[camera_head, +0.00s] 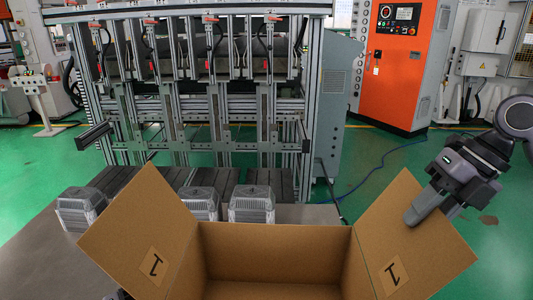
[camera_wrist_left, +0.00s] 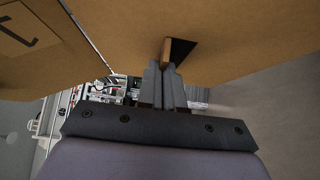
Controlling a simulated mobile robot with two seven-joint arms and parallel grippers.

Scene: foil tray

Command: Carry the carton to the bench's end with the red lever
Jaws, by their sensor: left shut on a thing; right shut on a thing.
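The carton (camera_head: 280,242) is an open brown cardboard box at the bottom of the head view, with side flaps spread outward and a dark mark on each. It appears empty, but its lower part is cut off. My right gripper (camera_head: 425,205) is shut on the right flap, one finger lying over its inner face. My left gripper is only a dark sliver at the bottom left of the head view. In the left wrist view, my left gripper (camera_wrist_left: 165,82) is shut on a cardboard edge of the carton (camera_wrist_left: 235,28). Small red levers (camera_head: 210,19) show on the frame behind.
Stacks of silvery foil trays (camera_head: 252,204) stand behind the carton on the grey bench (camera_head: 38,262), with another stack (camera_head: 82,209) at left. Dark slatted lanes lead to a metal-framed machine (camera_head: 190,110). An orange cabinet (camera_head: 402,90) stands behind right, on green floor.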

